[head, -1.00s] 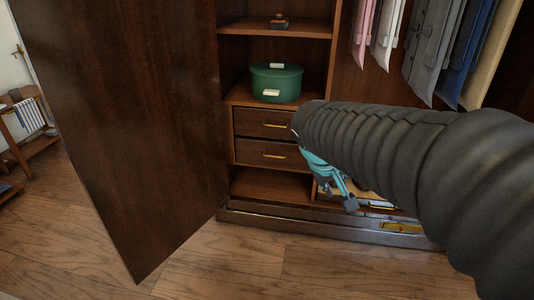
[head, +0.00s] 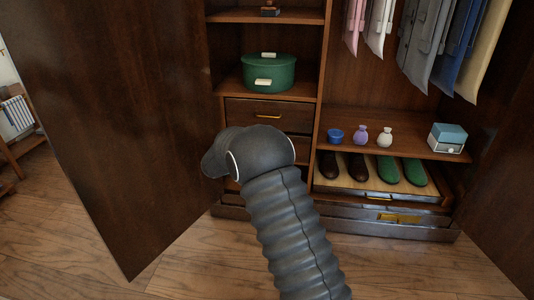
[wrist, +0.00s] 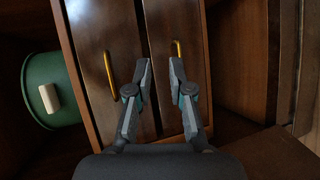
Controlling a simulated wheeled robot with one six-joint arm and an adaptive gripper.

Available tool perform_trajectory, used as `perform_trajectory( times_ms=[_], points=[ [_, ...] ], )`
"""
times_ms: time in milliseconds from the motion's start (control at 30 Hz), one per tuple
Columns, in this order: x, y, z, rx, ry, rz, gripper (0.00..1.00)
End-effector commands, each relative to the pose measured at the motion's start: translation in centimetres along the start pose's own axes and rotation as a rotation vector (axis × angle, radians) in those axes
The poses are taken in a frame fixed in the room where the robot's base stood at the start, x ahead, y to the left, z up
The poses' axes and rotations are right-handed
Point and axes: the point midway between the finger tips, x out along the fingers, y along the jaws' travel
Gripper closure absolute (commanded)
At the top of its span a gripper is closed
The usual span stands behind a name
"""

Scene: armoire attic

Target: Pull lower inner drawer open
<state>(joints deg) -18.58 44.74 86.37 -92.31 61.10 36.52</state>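The lower inner drawer (head: 302,148) is mostly hidden behind my arm in the head view. In the wrist view, which is turned sideways, its dark wooden front (wrist: 165,22) fills the middle, with a brass bar handle (wrist: 178,50). It looks shut. My gripper (wrist: 162,65) is open and empty in front of this drawer, its fingers apart. The right fingertip is close to the handle; I cannot tell whether they touch. The gripper is hidden behind my arm in the head view. The upper inner drawer (head: 267,106) is shut, its handle (wrist: 108,74) left of the fingers.
A green lidded box (head: 270,76) stands above the drawers. To the right are a shelf with small jars (head: 360,136), shoes (head: 388,169) on a tray, and hanging clothes (head: 430,40). The armoire's left door (head: 110,130) stands open beside my arm.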

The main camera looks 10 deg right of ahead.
Motion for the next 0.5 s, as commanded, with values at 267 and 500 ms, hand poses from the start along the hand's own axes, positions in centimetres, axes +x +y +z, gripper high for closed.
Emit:
perform_trajectory(
  times_ms=[267, 500],
  points=[
    [1.1, -5.3, -5.5, -0.071, 0.094, 0.102, 0.79],
    [2.6, -5.8, -6.2, -0.078, 0.105, 0.115, 0.79]
  ],
)
